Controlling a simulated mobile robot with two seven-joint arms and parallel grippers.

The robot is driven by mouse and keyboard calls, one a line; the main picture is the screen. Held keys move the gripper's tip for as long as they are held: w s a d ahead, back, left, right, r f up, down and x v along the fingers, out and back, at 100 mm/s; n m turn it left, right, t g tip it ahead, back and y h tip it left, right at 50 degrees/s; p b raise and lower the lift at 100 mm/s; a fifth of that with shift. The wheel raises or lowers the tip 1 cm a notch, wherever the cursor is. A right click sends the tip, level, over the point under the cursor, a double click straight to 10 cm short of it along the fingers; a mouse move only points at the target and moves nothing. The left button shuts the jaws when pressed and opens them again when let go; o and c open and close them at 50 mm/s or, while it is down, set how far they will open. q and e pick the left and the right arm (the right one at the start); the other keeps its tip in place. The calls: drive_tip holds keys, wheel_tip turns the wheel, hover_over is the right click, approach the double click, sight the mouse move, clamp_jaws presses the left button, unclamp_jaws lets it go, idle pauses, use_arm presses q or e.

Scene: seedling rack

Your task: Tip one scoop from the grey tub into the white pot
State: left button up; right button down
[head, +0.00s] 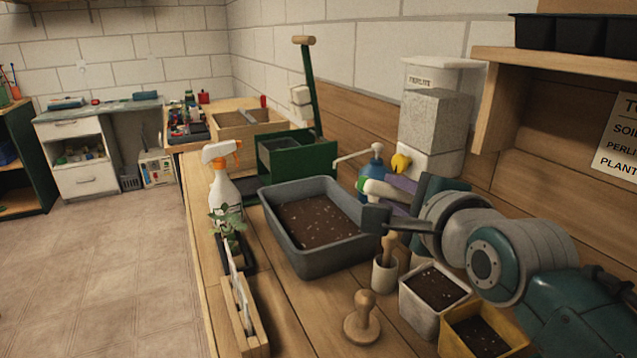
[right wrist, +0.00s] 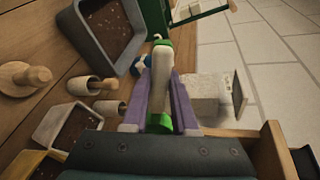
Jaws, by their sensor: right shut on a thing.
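The grey tub (head: 287,243) stands on the bench, partly filled with dark speckled soil; it also shows in the right wrist view (right wrist: 78,30). The white pot (head: 416,308) stands nearer and to the right, with dark soil in it; the right wrist view shows it at the lower left (right wrist: 36,136). My right gripper (head: 385,190), with purple fingers, is raised behind the white pot, right of the tub. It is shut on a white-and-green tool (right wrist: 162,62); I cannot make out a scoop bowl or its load. My left gripper is out of view.
A yellow pot (head: 449,343) adjoins the white pot. A small cup with a wooden-handled tool (head: 384,275) and a wooden tamper (head: 362,318) stand in front. A blue pump bottle (head: 375,168) and perlite bin (head: 433,120) stand behind. A spray bottle (head: 224,190) stands left of the tub.

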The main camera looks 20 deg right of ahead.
wheel_tip(320, 180, up, 2)
drive_tip(key=g+p, duration=0.3)
drive_tip(key=p, duration=0.3)
drive_tip(key=n+g+y+p, duration=0.1)
drive_tip(key=g+p, duration=0.2)
drive_tip(key=p, duration=0.3)
drive_tip(key=shift+w+r+p, duration=0.1)
drive_tip(key=shift+r+p, duration=0.1)
drive_tip(key=shift+p, duration=0.2)
drive_tip(key=shift+w+n+g, duration=0.1)
drive_tip(key=shift+n+g, duration=0.2)
drive_tip(key=shift+g, duration=0.6)
drive_tip(key=shift+f+g, duration=0.25)
drive_tip(key=shift+g, duration=0.35)
drive_tip(key=shift+f+g+b, duration=0.15)
drive_tip(key=shift+g+b, duration=0.25)
drive_tip(key=shift+b, duration=0.25)
drive_tip(key=shift+s+g, duration=0.2)
drive_tip(key=shift+g, duration=0.2)
drive_tip(key=shift+r, duration=0.2)
